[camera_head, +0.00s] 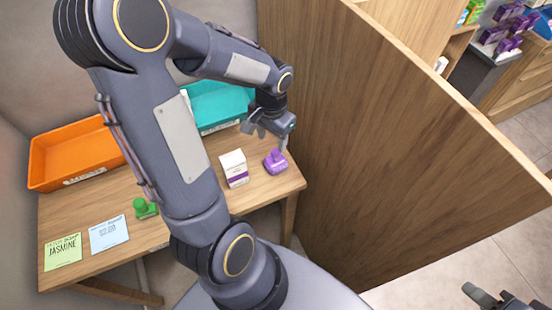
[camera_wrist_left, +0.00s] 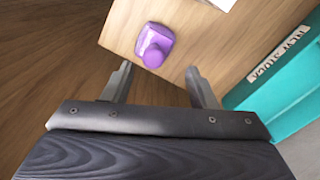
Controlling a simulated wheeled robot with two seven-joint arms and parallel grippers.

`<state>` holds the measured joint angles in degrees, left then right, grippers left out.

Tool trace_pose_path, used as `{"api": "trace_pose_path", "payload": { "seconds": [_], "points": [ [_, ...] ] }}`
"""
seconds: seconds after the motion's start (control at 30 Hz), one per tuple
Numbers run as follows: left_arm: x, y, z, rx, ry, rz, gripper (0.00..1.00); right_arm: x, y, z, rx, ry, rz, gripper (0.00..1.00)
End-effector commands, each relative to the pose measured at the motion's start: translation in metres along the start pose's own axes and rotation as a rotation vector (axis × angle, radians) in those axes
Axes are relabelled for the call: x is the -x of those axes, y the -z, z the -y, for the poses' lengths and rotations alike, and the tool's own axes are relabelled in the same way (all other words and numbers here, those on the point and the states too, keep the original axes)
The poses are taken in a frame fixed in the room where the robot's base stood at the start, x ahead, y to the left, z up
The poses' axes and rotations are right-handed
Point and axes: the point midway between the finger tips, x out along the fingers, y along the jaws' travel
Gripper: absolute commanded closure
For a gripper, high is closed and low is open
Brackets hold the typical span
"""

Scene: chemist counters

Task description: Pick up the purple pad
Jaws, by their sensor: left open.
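The purple pad (camera_head: 275,162), a small block with a rounded knob on top, stands upright on the wooden table (camera_head: 262,190) near its right end. In the left wrist view the purple pad (camera_wrist_left: 155,44) lies just beyond the fingertips, between their lines. My left gripper (camera_head: 267,138) is open and empty, above and behind the pad, apart from it. Its two spread fingers also show in the left wrist view (camera_wrist_left: 159,70). My right gripper (camera_head: 500,298) is only partly in view at the bottom right corner, cut off by the frame.
A white and purple box (camera_head: 234,168) stands just left of the pad. A teal tray (camera_head: 215,108) and an orange tray (camera_head: 75,152) lie at the back. A green stamp-like object (camera_head: 145,208) and two paper notes (camera_head: 108,234) are further left. A tall wooden partition (camera_head: 370,150) rises close on the right.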

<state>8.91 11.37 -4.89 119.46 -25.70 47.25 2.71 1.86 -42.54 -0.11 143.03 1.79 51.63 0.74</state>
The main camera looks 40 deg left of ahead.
Motion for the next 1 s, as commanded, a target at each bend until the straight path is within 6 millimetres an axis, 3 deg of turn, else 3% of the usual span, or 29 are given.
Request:
{"api": "trace_pose_path", "payload": {
  "seconds": [0.5,0.8,1.0],
  "points": [
    [-0.066,0.004,-0.009,0.000,-0.002,0.004,0.48,0.006,0.003,0.003,0.000,0.000,0.000,0.64],
    [-0.072,0.005,-0.009,0.001,-0.001,0.000,0.48,0.006,0.003,0.003,0.000,0.000,0.000,0.64],
    [-0.072,0.005,-0.009,0.000,-0.001,0.000,0.72,0.006,0.003,0.003,0.000,0.000,0.000,0.64]
  ]
}}
